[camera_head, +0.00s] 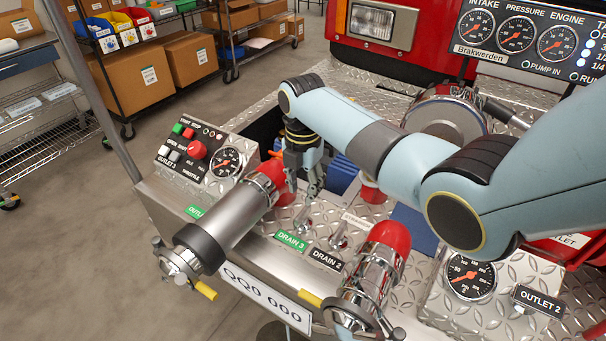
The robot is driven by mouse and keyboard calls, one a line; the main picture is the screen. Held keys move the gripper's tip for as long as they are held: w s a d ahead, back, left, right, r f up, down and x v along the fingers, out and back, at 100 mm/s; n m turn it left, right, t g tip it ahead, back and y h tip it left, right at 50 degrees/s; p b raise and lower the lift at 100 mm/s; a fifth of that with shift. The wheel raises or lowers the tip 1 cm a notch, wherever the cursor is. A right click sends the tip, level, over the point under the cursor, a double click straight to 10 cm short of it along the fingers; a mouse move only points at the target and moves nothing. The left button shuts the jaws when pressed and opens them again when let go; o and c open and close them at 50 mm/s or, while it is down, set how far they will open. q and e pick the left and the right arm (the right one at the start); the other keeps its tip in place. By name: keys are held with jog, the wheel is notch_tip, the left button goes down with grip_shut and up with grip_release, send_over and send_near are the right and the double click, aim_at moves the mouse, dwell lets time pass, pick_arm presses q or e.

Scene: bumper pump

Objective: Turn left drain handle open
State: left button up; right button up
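The left drain handle (303,216) is a small chrome lever behind the green DRAIN 3 label (291,241). To its right, a second chrome drain handle (339,238) stands behind the black DRAIN 2 label (327,259). My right gripper (308,188) points down just above and behind the left drain handle. Its dark fingers are small and partly merge with the background. I cannot tell whether they touch the handle or how far apart they are. My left gripper is not in view.
A large chrome outlet pipe with a red part (228,225) stands left of the handles, close to my gripper. Another red-capped chrome outlet (371,280) stands at the right front. A control box (200,150) with gauge and buttons is at the left. Shelves with boxes are far behind.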

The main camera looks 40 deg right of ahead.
notch_tip(320, 180, up, 4)
jog(key=shift+f, duration=0.1)
dwell(0.6)
